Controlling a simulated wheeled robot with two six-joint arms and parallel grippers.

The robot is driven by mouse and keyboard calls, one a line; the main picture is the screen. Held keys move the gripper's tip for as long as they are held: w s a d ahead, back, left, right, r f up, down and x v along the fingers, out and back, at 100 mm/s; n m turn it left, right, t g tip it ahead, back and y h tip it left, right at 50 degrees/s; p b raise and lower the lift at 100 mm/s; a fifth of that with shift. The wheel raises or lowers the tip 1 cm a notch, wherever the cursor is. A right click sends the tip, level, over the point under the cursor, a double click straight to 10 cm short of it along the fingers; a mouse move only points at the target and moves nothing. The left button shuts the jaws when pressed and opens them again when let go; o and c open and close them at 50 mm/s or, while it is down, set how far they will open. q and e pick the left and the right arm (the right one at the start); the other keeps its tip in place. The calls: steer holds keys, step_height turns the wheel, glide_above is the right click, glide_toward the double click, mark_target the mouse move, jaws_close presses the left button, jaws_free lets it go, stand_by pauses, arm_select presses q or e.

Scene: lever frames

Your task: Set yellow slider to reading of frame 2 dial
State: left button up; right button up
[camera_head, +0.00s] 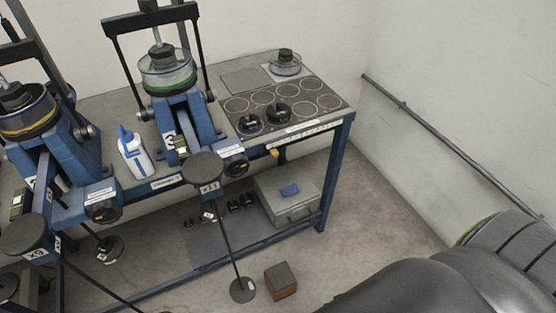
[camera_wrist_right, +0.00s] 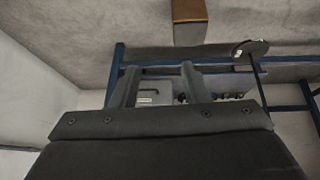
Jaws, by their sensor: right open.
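In the head view, a small yellow piece (camera_head: 275,153), likely the yellow slider, sits on the table's front edge below a pale scale strip (camera_head: 308,132). A blue lever frame (camera_head: 183,122) marked 3 stands left of the hob-like plate. Another blue lever frame (camera_head: 72,160) stands further left; its number is not readable. Round black dial-like parts sit low on the fronts of the right frame (camera_head: 236,164) and left frame (camera_head: 103,207); no reading is legible. My right gripper (camera_wrist_right: 160,68) is open and empty in its wrist view, apart from the table. My left gripper is out of view.
A plate with ringed spots (camera_head: 285,100) holds black weights (camera_head: 250,123). A white-blue bottle (camera_head: 134,152) stands between the frames. Round lever ends (camera_head: 203,168) jut over the front. A grey box (camera_head: 287,196) sits on the shelf; a brown block (camera_head: 281,281) is on the floor.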

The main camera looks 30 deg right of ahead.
mark_target(276, 154)
steer(key=w+r+t+b, duration=0.1)
steer(key=w+r+t, duration=0.2)
steer(key=w+r, duration=0.45)
steer(key=w+a+r+t+b, duration=0.15)
steer(key=w+r+t, duration=0.4)
steer(key=r, duration=0.85)
steer(key=w+r+t+b, duration=0.2)
steer(key=w+r+t, duration=0.35)
steer(key=r, duration=0.75)
steer(key=shift+g+y, duration=0.3)
steer(key=shift+g, duration=0.5)
steer(key=w+p, duration=0.2)
steer(key=w, duration=0.7)
steer(key=w+p, duration=0.1)
steer(key=w, duration=0.9)
steer(key=shift+d+r+p, duration=0.2)
steer(key=shift+p, duration=0.2)
steer(key=shift+c, duration=0.4)
jaws_close()
